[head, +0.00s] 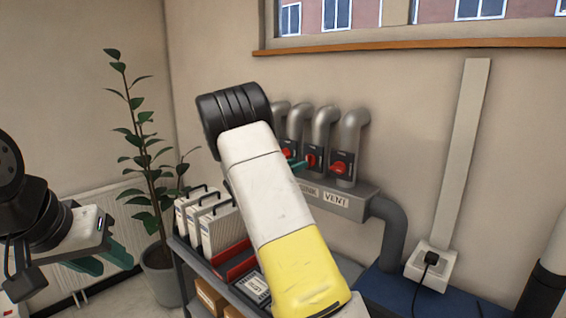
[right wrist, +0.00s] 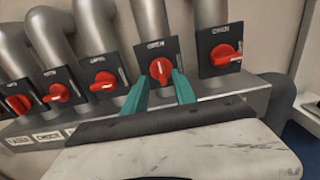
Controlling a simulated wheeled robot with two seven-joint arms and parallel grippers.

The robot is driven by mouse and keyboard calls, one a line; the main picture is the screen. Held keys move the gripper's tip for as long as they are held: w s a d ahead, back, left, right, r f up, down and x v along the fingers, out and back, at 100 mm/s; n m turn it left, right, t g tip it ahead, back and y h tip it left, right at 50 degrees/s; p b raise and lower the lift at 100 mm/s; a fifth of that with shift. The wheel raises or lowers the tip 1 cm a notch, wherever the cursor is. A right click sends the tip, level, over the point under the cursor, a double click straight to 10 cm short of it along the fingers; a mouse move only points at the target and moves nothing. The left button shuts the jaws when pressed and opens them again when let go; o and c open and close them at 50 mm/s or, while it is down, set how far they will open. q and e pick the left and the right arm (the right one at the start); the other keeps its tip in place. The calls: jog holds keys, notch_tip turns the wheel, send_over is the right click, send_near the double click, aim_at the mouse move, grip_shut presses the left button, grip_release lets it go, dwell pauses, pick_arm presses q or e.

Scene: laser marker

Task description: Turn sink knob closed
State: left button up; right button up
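The sink knob (right wrist: 160,69) is a red rotary handle on a black plate, second from the right in the row of pipes. It stands near upright with a white mark on its front. In the head view the knob (head: 311,160) sits above the "SINK" label, partly behind my right gripper (head: 300,163). In the right wrist view my right gripper's green fingers (right wrist: 162,88) are apart, with tips at the lower left and right of this knob; contact is unclear. My left gripper (head: 106,262) is at the left of the head view, away from the pipes, green fingers apart.
The vent knob (right wrist: 221,55) is close on the right. Several more red knobs (right wrist: 103,82) are on the left. Grey pipes (head: 352,128) rise from a labelled duct (head: 350,203). Binders (head: 216,228) stand on a shelf; a potted plant (head: 140,140) is at left.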

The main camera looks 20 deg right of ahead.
aim_at(309, 161)
jog(key=shift+x, duration=2.2)
jog(key=shift+s, duration=0.1)
grip_shut()
